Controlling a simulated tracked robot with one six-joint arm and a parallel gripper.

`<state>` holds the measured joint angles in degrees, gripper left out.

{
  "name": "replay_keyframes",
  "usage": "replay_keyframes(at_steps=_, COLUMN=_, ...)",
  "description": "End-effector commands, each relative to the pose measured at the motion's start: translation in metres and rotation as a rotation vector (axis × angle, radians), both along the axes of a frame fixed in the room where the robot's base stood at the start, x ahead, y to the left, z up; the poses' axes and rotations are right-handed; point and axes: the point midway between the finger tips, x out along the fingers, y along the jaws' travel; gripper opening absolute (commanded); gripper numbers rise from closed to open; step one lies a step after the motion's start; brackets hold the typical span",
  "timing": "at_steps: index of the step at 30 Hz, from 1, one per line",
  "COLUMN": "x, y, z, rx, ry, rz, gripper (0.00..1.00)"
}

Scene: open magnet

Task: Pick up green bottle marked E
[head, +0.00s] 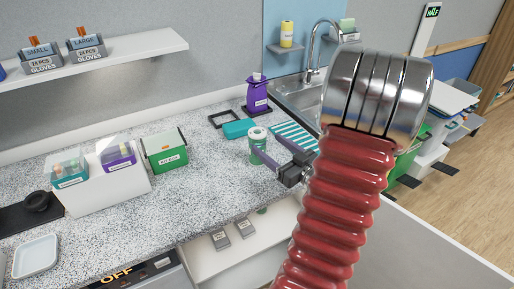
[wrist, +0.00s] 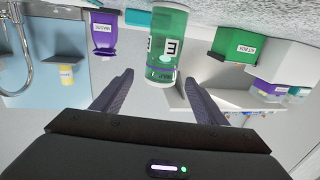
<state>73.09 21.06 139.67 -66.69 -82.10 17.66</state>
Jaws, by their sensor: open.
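The green bottle marked E (wrist: 167,48) stands upright on the speckled counter; the wrist view shows it upside down. In the head view the bottle (head: 257,134) has a pale round top, and a finger crosses in front of its lower part. My gripper (head: 268,146) is open, its dark fingers pointing at the bottle. In the wrist view my gripper (wrist: 160,76) has one finger on each side, with the bottle centred just beyond or at the fingertips. I cannot tell whether the fingers touch it. Nothing is held.
A green kit box (head: 166,151) and a white bin (head: 108,188) stand to the left. The sink (head: 300,92) lies behind to the right. An open drawer (head: 235,250) is below the counter.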

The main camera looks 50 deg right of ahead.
Motion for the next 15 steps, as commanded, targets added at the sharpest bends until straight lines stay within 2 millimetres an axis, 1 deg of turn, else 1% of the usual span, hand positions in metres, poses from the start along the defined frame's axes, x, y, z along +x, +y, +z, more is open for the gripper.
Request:
replay_keyframes(at_steps=1, x=0.007, y=0.000, z=0.000, rx=0.000, ry=0.000, rz=0.003, gripper=0.66)
replay_keyframes(at_steps=9, x=0.040, y=-0.004, z=0.000, rx=-0.001, ry=-0.001, rz=0.004, gripper=0.66)
replay_keyframes(at_steps=12, x=0.050, y=-0.006, z=0.000, rx=0.000, ry=-0.001, rz=0.003, gripper=0.66)
replay_keyframes(at_steps=15, x=0.055, y=-0.006, z=0.000, rx=0.000, ry=0.000, rz=0.002, gripper=0.66)
